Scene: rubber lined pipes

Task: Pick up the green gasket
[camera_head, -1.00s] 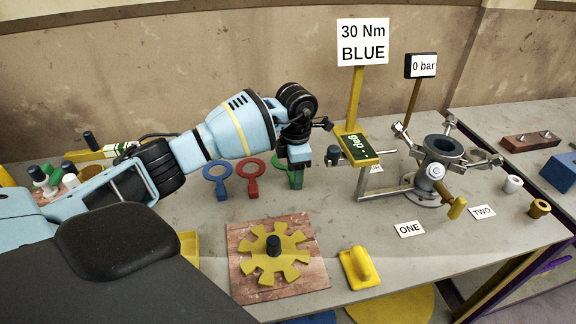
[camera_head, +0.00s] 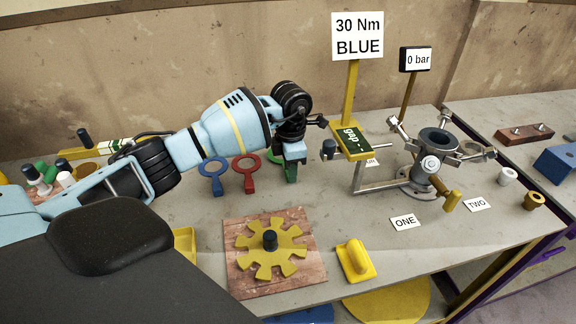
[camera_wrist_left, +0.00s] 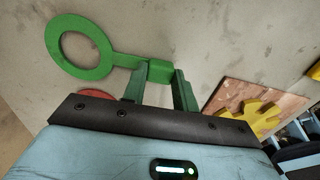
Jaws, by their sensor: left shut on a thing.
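The green gasket (camera_wrist_left: 92,66) is a flat ring with a straight handle, seen in the left wrist view. My left gripper (camera_wrist_left: 160,80) is shut on the block at the end of its handle, one finger on each side. In the head view the left gripper (camera_head: 292,160) is at the table's middle, and the green gasket (camera_head: 290,174) is mostly hidden behind it. I cannot tell whether the gasket touches the table. My right gripper is not in view.
A yellow gear (camera_head: 258,255) on a wooden board lies in front. A pipe fixture (camera_head: 436,150) with arms stands to the right. A yellow-handled block (camera_head: 355,262) lies near the front edge.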

